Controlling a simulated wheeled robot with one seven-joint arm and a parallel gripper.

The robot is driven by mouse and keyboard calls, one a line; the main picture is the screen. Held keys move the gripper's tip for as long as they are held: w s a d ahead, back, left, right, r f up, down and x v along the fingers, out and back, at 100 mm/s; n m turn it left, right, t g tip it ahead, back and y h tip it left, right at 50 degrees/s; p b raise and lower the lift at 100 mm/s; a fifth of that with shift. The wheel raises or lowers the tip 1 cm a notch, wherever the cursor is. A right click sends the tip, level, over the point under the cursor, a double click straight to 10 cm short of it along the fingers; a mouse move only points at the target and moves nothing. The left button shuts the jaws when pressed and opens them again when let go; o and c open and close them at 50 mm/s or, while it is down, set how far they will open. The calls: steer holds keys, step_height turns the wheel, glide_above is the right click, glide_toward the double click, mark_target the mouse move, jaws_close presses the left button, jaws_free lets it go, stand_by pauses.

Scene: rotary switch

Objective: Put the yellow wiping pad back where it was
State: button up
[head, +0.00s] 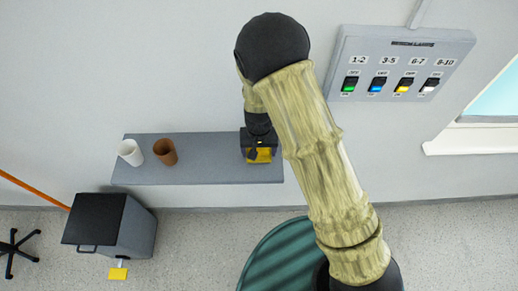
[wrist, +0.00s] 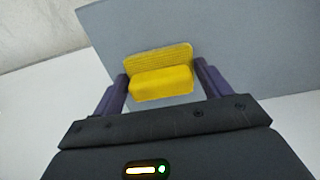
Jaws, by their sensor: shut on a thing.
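The yellow wiping pad (wrist: 162,82) is between the two fingers of my gripper (wrist: 163,86) in the wrist view. It is a yellow block with a textured strip along its far side. My gripper is shut on it. In the head view, my gripper (head: 260,153) is at the right part of the grey shelf (head: 215,173), with the yellow pad (head: 262,157) just below it. I cannot tell whether the pad touches the shelf.
A white cup (head: 131,152) and a brown cup (head: 165,151) stand on the shelf's left part. A switch panel (head: 400,62) is on the wall at upper right. A grey bin with a black lid (head: 98,218) stands on the floor, with a yellow item (head: 118,273) beside it.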

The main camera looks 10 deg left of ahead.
steer(key=shift+f, duration=0.2)
steer(key=o, duration=1)
steer(key=shift+c, duration=0.2)
steer(key=shift+r, duration=0.1)
step_height(320, 180, up, 12)
steer(key=b, duration=0.3)
